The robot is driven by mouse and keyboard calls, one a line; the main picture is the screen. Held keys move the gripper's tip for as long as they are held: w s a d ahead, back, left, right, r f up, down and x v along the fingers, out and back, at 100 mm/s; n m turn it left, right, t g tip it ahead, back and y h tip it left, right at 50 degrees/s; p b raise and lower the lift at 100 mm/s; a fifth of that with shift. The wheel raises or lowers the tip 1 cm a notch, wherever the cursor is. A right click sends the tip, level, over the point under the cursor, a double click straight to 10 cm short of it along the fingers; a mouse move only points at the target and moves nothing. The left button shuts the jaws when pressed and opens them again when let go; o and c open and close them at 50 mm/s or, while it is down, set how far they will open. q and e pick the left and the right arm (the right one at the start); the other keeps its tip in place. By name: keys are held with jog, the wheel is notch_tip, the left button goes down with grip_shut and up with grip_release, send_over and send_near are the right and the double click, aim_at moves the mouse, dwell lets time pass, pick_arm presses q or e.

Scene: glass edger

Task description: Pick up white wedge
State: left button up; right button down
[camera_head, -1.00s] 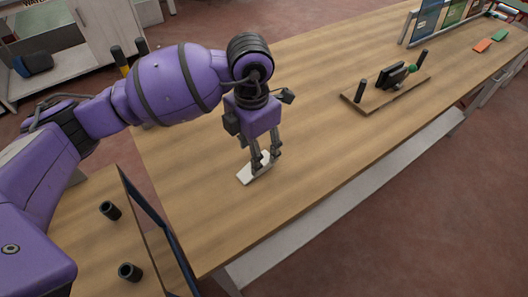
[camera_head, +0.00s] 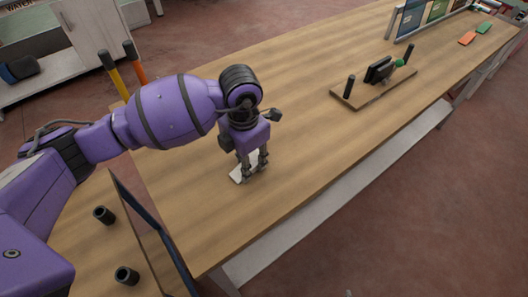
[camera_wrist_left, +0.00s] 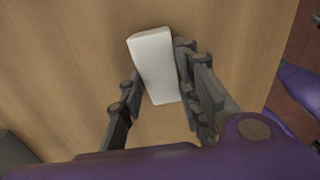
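The white wedge (camera_wrist_left: 153,62) is a small pale block on the wooden table top. In the head view the wedge (camera_head: 236,174) shows only in part, because my left gripper (camera_head: 254,172) is over it. In the left wrist view the fingers of my left gripper (camera_wrist_left: 161,68) straddle the wedge, one at each long side. They are very close to its sides or touching them; I cannot tell whether they press on it. The wedge appears to rest on the table. My right gripper is not in view.
A board (camera_head: 372,92) with upright black pegs and a dark device stands farther right on the table (camera_head: 310,110). Orange (camera_head: 467,39) and green (camera_head: 484,27) pieces lie at the far right. Black cylinders (camera_head: 126,275) stand at the lower left, beside a dark-edged panel (camera_head: 150,225). The table around the wedge is clear.

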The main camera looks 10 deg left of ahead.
pick_arm(q)
jog(key=c, duration=0.3)
jog(key=shift+r, duration=0.15)
